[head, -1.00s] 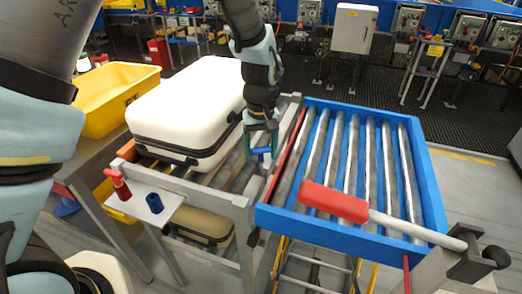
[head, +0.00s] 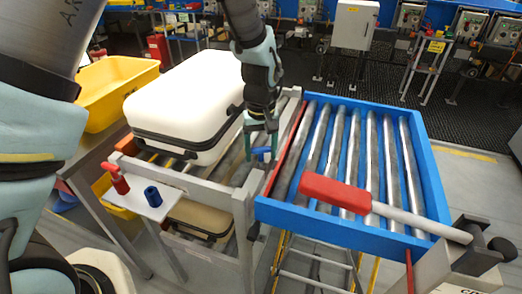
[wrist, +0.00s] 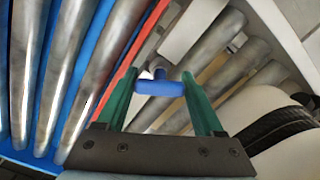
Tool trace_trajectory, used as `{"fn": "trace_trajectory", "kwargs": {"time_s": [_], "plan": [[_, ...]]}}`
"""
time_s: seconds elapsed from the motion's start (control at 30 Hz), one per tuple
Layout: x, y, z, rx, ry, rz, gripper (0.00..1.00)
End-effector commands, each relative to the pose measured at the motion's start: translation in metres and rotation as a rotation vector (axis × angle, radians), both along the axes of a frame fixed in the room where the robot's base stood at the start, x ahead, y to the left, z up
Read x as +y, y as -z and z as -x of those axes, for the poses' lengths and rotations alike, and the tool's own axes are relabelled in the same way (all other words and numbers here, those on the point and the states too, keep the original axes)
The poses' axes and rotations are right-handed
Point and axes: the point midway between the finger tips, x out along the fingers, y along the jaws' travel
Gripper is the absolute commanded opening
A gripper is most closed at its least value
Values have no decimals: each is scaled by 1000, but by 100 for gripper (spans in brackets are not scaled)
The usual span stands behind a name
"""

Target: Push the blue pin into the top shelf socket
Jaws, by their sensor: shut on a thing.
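My gripper (head: 262,141) has green fingers and is shut on the blue pin (head: 262,154), held in the air by the gap between the suitcase and the blue conveyor. In the wrist view the pin (wrist: 160,88) lies crosswise between the fingertips (wrist: 158,90), with a short stub beyond it. A small white shelf (head: 168,210) stands front left of the gripper. On it is an upright blue cylinder (head: 152,196) with a dark opening on top, seemingly the blue socket and empty. Beside it a red pin (head: 120,183) stands on the shelf.
A white suitcase (head: 187,100) lies on the left rollers, close to my gripper. The blue-framed roller conveyor (head: 432,165) is on the right, with a red-ended lever (head: 337,195) across its front. A grey frame post (head: 243,240) stands between shelf and conveyor. A yellow bin (head: 120,92) is behind left.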

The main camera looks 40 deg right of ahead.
Motion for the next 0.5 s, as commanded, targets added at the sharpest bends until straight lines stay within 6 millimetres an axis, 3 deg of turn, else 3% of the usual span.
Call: {"fn": "trace_trajectory", "kwargs": {"time_s": [0.5], "plan": [[0,13,0,0,0,0,14]]}}
